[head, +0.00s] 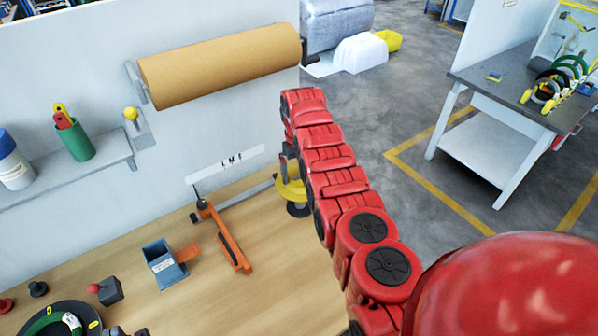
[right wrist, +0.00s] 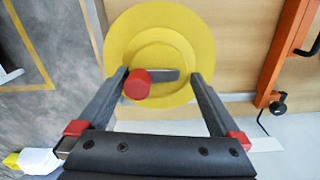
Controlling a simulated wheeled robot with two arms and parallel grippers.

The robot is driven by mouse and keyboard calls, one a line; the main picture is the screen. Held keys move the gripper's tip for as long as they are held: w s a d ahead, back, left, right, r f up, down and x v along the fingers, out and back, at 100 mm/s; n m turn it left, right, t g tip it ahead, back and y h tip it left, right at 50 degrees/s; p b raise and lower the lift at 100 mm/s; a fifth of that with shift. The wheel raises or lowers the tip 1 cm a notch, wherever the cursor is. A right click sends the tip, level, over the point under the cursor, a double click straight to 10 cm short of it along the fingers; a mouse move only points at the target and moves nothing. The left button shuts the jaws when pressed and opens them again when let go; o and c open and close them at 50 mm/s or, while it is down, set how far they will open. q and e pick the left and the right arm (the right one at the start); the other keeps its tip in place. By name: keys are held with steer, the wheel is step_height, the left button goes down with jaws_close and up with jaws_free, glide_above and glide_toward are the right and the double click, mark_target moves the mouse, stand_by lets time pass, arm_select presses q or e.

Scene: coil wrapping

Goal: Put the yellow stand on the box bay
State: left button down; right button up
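The yellow stand (head: 292,191) is at the bench's right end, partly hidden by my right arm. In the right wrist view its round yellow base (right wrist: 160,45) lies beyond the fingertips, with a red-ended post (right wrist: 137,84) and a grey bar in front of it. My right gripper (head: 289,152) is above the stand. In the wrist view its fingers (right wrist: 160,76) are wide apart, the red end between them nearer the left finger, with no grip visible. Dark tips, seemingly my left gripper (head: 128,332), just show at the bottom edge. I cannot identify the box bay.
An orange tool (head: 226,238) and a blue-grey holder (head: 164,264) lie on the bench (head: 200,309) left of the stand. A brown paper roll (head: 220,65) hangs on the wall. A grey table (head: 503,88) with coils stands across the floor.

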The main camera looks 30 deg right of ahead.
steer(key=shift+r+p, duration=0.3)
steer(key=shift+r, duration=0.1)
step_height(320, 180, up, 3)
steer(key=shift+f+p, duration=0.2)
steer(key=shift+p, duration=0.35)
step_height(320, 180, up, 9)
steer(key=shift+a+f, duration=0.1)
